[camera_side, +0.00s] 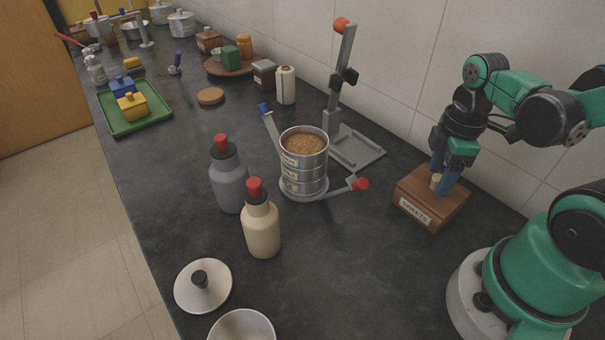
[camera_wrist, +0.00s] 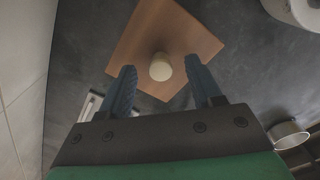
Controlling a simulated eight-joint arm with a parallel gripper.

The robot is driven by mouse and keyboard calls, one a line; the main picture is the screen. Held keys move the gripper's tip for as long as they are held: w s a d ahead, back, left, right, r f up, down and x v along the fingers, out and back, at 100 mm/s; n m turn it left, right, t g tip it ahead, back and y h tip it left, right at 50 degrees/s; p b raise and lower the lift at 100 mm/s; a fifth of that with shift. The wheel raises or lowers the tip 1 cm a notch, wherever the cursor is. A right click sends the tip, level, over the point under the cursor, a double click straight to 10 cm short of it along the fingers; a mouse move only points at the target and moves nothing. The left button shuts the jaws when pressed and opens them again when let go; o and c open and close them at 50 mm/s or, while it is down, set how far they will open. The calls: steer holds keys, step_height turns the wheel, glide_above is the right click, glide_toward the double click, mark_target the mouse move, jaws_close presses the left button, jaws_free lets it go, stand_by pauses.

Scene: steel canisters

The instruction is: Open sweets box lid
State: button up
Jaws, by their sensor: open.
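The sweets box (camera_side: 416,212) is a wooden box with a white label on its front, on the dark counter at the right in the side view. Its lid (camera_wrist: 190,38) is on, with a pale round knob (camera_wrist: 160,67) in the middle. The knob also shows in the side view (camera_side: 436,181). My gripper (camera_side: 441,184) is open above the lid, its blue fingers low on either side of the knob. In the wrist view my gripper (camera_wrist: 162,82) has visible gaps between each finger and the knob.
Left of the box stands a steel canister stack (camera_side: 304,165) with red- and blue-tipped side levers; the red tip (camera_side: 361,184) points toward the box. A press stand (camera_side: 345,100) is behind. Two bottles (camera_side: 261,228) stand farther left. Counter in front of the box is clear.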

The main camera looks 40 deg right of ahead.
steer(key=shift+f, duration=0.25)
jaws_close()
stand_by(1.4)
